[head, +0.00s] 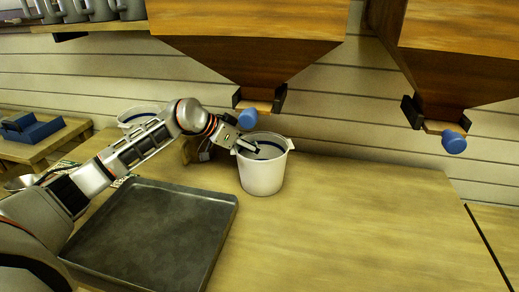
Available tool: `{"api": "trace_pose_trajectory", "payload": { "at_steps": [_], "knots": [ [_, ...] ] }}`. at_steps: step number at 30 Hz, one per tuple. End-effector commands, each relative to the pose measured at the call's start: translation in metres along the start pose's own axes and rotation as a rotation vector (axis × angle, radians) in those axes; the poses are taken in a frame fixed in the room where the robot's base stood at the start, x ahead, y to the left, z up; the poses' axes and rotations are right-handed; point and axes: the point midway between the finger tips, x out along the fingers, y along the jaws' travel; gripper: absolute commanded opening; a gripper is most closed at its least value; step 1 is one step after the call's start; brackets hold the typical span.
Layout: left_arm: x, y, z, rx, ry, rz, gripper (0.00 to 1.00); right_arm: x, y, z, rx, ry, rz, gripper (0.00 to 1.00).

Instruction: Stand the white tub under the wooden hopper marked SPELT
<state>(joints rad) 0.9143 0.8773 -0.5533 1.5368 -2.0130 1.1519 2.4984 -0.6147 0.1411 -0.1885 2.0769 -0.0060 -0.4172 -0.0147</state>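A white tub (262,175) stands upright on the wooden table, just below and slightly right of the outlet of the left wooden hopper (250,55). A second wooden hopper (455,60) hangs at the right. No SPELT marking is readable on either hopper. My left gripper (247,148) is at the tub's left rim, with a dark finger reaching over the opening. Whether its fingers are closed on the rim is too small to tell. Another white tub (136,116) stands farther back at the left, partly hidden by my arm. My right gripper is not in view.
A dark metal tray (155,235) lies on the table (370,220) at front left. Blue knobs (247,118) (454,142) stick out at the hopper outlets. A blue object (33,130) sits on a side table. The table right of the tub is clear.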

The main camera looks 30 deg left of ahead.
Motion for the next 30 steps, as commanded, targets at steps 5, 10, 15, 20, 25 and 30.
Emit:
{"api": "trace_pose_trajectory", "payload": {
  "at_steps": [5, 10, 15, 20, 25, 30],
  "knots": [
    [-0.002, 0.000, -0.002, 0.002, 0.002, -0.001, 0.00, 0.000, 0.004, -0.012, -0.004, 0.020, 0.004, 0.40],
    [0.000, 0.000, 0.000, 0.001, 0.001, -0.001, 0.29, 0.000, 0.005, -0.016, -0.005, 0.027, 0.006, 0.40],
    [0.000, 0.000, 0.001, 0.001, 0.000, -0.001, 0.52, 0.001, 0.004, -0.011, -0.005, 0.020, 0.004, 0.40],
    [0.000, 0.000, 0.001, 0.001, 0.000, -0.001, 0.52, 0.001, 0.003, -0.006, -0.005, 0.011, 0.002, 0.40],
    [-0.001, 0.000, -0.002, 0.002, 0.001, -0.001, 0.52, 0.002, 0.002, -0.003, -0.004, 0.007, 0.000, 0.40],
    [-0.027, -0.001, -0.005, 0.004, 0.004, -0.005, 0.52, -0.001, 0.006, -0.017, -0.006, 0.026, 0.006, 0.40]
  ]
}}
